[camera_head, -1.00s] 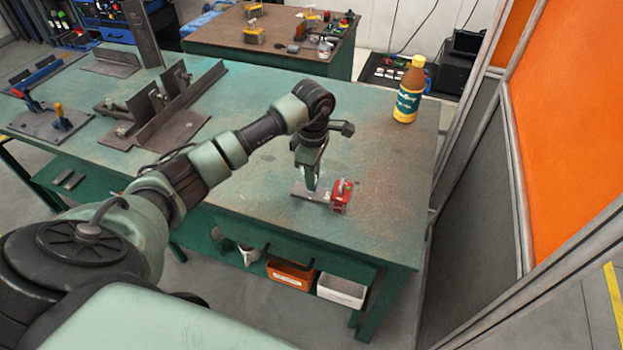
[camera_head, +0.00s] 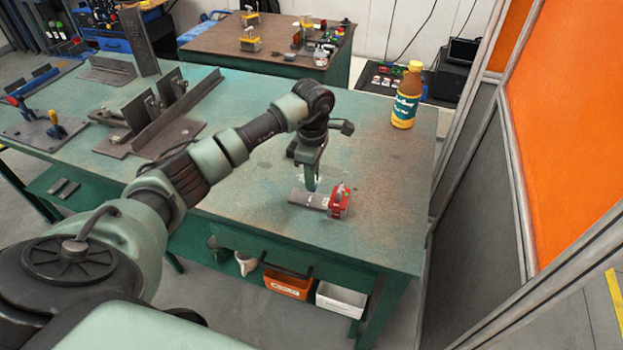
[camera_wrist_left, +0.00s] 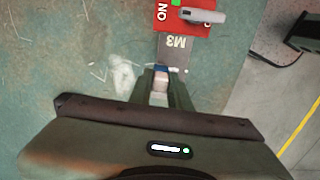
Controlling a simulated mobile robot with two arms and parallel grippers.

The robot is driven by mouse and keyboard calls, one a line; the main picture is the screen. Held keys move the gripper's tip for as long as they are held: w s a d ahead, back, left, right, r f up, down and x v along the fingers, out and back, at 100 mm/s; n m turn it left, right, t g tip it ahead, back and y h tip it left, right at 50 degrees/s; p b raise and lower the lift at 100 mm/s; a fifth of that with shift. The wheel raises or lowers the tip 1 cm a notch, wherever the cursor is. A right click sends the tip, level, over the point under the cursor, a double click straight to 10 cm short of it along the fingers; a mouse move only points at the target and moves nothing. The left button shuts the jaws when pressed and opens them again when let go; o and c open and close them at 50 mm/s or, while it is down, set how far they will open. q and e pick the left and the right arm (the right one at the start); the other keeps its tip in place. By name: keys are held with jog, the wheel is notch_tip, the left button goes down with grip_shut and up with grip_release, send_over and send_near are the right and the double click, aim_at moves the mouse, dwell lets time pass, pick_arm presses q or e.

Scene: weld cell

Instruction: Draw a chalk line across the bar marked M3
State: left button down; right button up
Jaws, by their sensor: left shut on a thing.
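The grey bar marked M3 (camera_head: 309,199) lies flat near the table's front edge. Its label shows upside down in the left wrist view (camera_wrist_left: 176,43). A red block (camera_head: 341,201) with a grey lever and white lettering sits at its right end; it also shows in the wrist view (camera_wrist_left: 187,20). My left gripper (camera_head: 312,186) points down at the bar's far side. In the wrist view it (camera_wrist_left: 160,84) is shut on a small pale chalk piece (camera_wrist_left: 159,86) with a blue part. Whether the chalk touches the bar is unclear. My right gripper is not in view.
The green table (camera_head: 250,215) has pale smudges (camera_wrist_left: 122,76) beside the bar. Steel fixtures (camera_head: 165,125) fill the left. An orange-panelled screen (camera_head: 565,110) stands close at the right.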

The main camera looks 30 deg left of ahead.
pick_arm(q)
jog(key=shift+w+a, duration=0.1)
jog(key=shift+w, duration=0.2)
jog(key=shift+r, duration=0.15)
jog(key=shift+r+p, duration=2.1)
jog(key=shift+r, duration=1.3)
jog(key=shift+f+b, duration=0.6)
jog(key=shift+f, duration=0.1)
jog(key=shift+f+b, duration=1.9)
jog(key=shift+f, duration=0.6)
jog(key=shift+f, duration=0.35)
jog(key=shift+s+r, duration=0.1)
jog(key=shift+s, duration=0.25)
